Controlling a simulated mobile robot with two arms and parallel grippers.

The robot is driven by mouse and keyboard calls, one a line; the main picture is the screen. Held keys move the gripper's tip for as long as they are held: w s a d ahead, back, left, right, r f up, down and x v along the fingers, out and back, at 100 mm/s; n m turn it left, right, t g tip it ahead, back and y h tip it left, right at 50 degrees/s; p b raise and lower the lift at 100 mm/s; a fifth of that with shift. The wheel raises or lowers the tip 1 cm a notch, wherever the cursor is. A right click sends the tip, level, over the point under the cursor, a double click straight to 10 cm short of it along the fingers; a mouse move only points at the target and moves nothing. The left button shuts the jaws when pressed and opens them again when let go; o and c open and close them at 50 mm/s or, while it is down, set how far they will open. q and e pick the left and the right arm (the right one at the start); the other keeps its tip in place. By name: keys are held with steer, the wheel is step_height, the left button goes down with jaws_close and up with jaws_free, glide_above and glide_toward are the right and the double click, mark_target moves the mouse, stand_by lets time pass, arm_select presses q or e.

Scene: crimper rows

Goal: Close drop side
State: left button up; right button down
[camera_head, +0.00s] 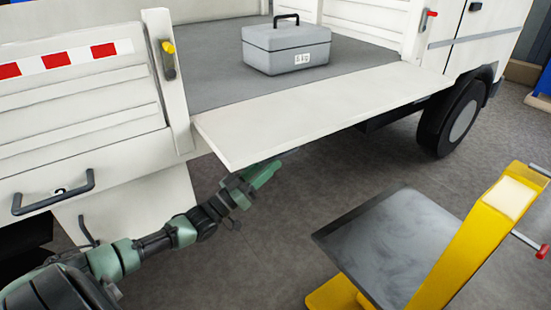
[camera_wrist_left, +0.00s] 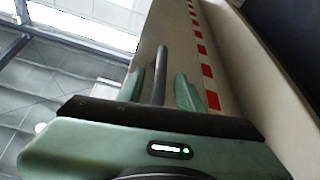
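The drop side (camera_head: 320,112) is a pale panel folded down to about horizontal, sticking out from the truck bed. My left gripper (camera_head: 264,173) is under its outer edge near the left end. In the left wrist view the panel's outer face (camera_wrist_left: 235,60) has a red and white stripe. A dark handle bar (camera_wrist_left: 161,72) runs between my left gripper's green fingers (camera_wrist_left: 162,90). The fingers are apart, with gaps beside the bar; contact is unclear. A yellow-tipped latch (camera_head: 169,60) is on the left post and a red-tipped latch (camera_head: 425,20) on the right post. My right gripper is out of view.
A grey case (camera_head: 286,48) stands on the truck bed (camera_head: 215,75), behind the panel. A yellow lift (camera_head: 470,235) with a dark platform (camera_head: 395,245) stands at the lower right. A closed side panel (camera_head: 75,120) with a handle is at left. Floor between is clear.

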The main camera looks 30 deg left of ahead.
mark_target(275, 157)
arm_select(q)
steer(key=shift+x, duration=1.6)
jaws_close()
